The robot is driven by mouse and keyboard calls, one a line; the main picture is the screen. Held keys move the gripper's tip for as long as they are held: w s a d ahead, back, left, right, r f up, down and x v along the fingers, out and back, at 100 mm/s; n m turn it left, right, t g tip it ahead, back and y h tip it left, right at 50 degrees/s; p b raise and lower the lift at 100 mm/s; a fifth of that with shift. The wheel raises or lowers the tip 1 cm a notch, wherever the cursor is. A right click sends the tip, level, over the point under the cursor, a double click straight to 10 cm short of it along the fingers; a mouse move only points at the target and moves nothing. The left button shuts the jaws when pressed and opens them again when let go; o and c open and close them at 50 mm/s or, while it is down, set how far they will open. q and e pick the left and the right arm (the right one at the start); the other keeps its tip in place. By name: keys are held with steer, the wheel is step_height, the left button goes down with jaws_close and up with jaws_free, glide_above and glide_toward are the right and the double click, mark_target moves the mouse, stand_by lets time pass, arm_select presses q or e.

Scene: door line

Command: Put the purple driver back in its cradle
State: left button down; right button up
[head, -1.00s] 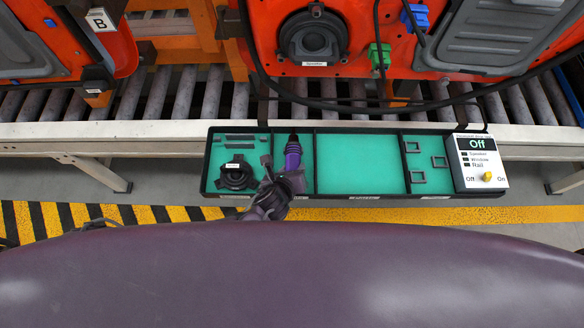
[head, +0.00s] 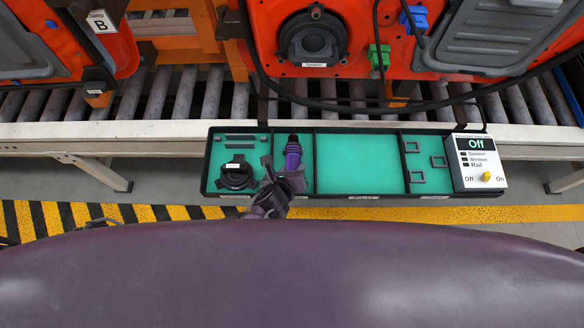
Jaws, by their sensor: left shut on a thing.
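The purple driver (head: 292,154) is in the narrow second compartment of the tray (head: 313,180), its dark tip toward the conveyor. My left gripper (head: 282,176) is at the near end of that compartment, shut on the driver's near part. The gripper hides that part of the driver and the floor under it. I cannot make out a separate cradle, or whether the driver rests on the tray floor. My right gripper is not in view.
The left compartment holds a black speaker (head: 237,174) and dark strips. The wide middle compartment is empty. The right compartment holds small square frames (head: 417,177), beside a switch box (head: 479,163) reading Off. Behind are conveyor rollers (head: 208,95) and orange door panels with a hanging black cable.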

arm_select(q)
steer(key=shift+s+f+p, duration=0.3)
steer(key=shift+s+f, duration=0.05)
steer(key=shift+s, duration=0.15)
steer(key=shift+s+a+f, duration=0.1)
steer(key=shift+f, duration=0.2)
stand_by(0.6)
steer(key=c, duration=0.8)
jaws_free()
steer(key=shift+o, duration=0.2)
steer(key=shift+s+f, duration=0.1)
steer(key=shift+f, duration=0.05)
steer(key=shift+s+a+r, duration=0.2)
steer(key=shift+s+r, duration=0.15)
steer(key=shift+r, duration=0.2)
steer(key=v, duration=0.3)
steer(key=r+v, duration=0.1)
steer(key=v, duration=0.1)
steer(key=shift+d+r, duration=0.2)
steer(key=shift+s+r, duration=0.15)
steer(key=shift+r, duration=0.25)
